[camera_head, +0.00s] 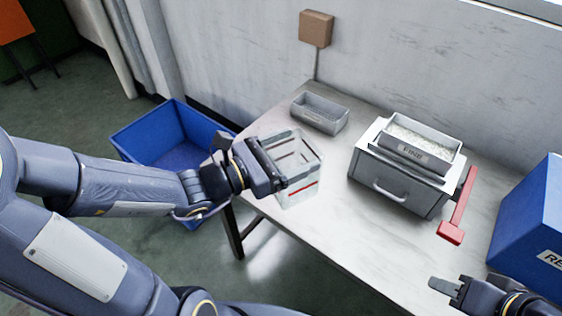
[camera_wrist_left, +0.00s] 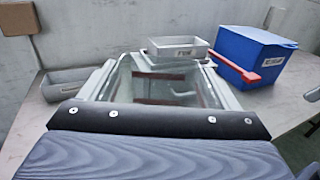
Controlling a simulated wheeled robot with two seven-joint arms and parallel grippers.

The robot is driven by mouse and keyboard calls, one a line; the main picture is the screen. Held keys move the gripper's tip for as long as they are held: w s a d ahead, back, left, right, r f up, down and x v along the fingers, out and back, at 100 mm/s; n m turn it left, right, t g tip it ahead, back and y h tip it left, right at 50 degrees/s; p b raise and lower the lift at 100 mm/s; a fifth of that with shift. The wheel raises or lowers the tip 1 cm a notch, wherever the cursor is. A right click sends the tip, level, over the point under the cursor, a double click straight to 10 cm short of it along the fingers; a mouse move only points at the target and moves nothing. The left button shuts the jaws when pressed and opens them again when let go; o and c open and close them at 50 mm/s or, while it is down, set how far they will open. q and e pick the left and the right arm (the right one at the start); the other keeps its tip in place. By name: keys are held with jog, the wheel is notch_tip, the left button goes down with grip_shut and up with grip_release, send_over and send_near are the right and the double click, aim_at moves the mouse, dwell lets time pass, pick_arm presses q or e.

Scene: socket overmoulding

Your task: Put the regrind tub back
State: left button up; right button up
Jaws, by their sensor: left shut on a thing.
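A clear, see-through tub (camera_head: 299,178) with a red line on its side is at the left edge of the table. No label shows on it. My left gripper (camera_head: 268,166) is shut on its near-left wall. In the left wrist view the tub (camera_wrist_left: 165,85) is right in front of the dark jaw, with its inside visible and looking empty. I cannot tell if its base touches the table. My right gripper (camera_head: 450,287) is low at the right, apart from everything; its jaw opening is unclear.
A grey machine (camera_head: 400,185) with a drawer handle, a FINE tray (camera_head: 425,150) on top and a red lever (camera_head: 458,208) stands on the table (camera_head: 330,235). A small grey tray (camera_head: 319,113) is at the back. A blue labelled box (camera_head: 535,225) is right; a blue bin (camera_head: 140,133) is left.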

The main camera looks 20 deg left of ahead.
aim_at(292, 139)
pick_arm(q)
jog(key=w+f, duration=0.1)
jog(key=w, duration=0.1)
jog(key=w+a+f, duration=0.1)
jog(key=w, duration=0.1)
jog(key=w+f, duration=0.1)
jog(key=w, duration=0.1)
jog(key=shift+w+a+f, duration=0.1)
jog(key=shift+w+a, duration=0.2)
jog(key=shift+a, duration=0.1)
jog(key=w+a+f+b, duration=0.1)
jog(key=w+f, duration=0.4)
jog(key=f, duration=0.4)
jog(key=shift+a+b, duration=0.15)
jog(key=shift+b, duration=0.15)
jog(key=shift+w, duration=0.1)
